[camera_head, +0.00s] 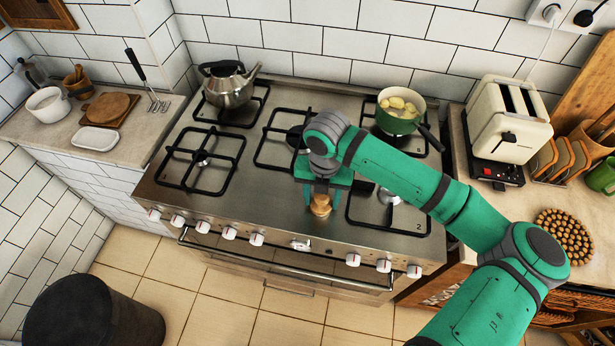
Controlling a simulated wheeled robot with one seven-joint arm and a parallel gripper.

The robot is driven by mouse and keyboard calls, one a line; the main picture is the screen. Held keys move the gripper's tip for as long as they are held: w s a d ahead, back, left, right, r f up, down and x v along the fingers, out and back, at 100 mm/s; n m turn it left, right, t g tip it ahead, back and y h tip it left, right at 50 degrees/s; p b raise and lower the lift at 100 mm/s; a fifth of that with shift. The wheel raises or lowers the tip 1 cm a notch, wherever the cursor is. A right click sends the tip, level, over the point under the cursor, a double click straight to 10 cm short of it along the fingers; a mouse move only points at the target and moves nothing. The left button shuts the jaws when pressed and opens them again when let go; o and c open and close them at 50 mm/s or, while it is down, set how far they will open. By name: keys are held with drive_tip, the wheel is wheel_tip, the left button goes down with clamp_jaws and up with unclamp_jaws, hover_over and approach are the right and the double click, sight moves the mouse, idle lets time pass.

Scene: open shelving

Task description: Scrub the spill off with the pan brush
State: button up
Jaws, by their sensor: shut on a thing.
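My gripper (321,190) is over the front middle of the steel stove top (270,208), pointing down. It is shut on the pan brush (320,206), whose round wooden part shows below the fingers, close to the stove surface. I cannot tell whether the brush touches the surface. No spill can be made out; my gripper and arm hide part of the stove around the brush.
A steel kettle (229,88) stands on the back left burner. A green pot (398,112) with yellowish food stands at the back right, its handle toward my arm. A toaster (508,120) is on the right counter. The stove's front left is clear.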

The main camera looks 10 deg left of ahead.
drive_tip(key=shift+d, duration=2.9)
drive_tip(key=shift+a, duration=4.75)
drive_tip(key=shift+a+r, duration=0.15)
drive_tip(key=shift+a, duration=0.05)
wheel_tip(320, 180, up, 3)
drive_tip(key=shift+d+r, duration=0.15)
wheel_tip(320, 180, up, 5)
drive_tip(key=shift+f, duration=0.15)
drive_tip(key=shift+w, duration=0.1)
